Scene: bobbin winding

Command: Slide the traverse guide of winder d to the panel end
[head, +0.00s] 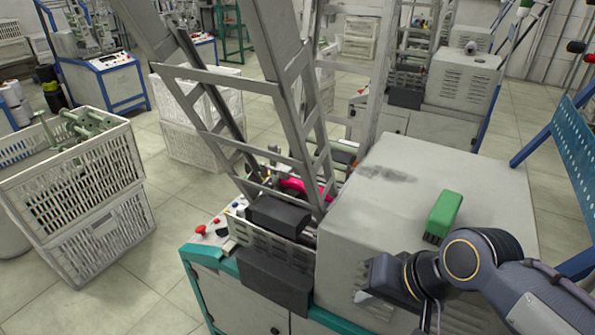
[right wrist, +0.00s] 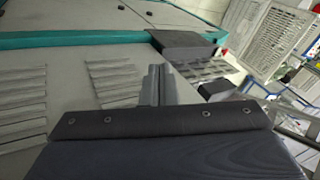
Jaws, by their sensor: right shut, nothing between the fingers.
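A winder (head: 400,190) with a pale grey housing and teal-edged base fills the middle of the head view; I see no letter on it. A bright pink wound bobbin (head: 304,187) shows behind its slanted frame. I cannot clearly make out the traverse guide there among the frame bars and dark blocks. My right gripper (head: 366,298) is low in front of the housing's near side, to the right of the dark blocks. In the right wrist view its fingers (right wrist: 154,84) are together and empty, with louvred grey panels beyond. My left gripper is not in view.
A green brush (head: 443,212) lies on the housing top. Black blocks (head: 275,280) stick out at the winder's front, near a red button (head: 200,230). A tall slanted metal frame (head: 245,88) rises over the winder. White crates (head: 98,240) stand on the floor at left.

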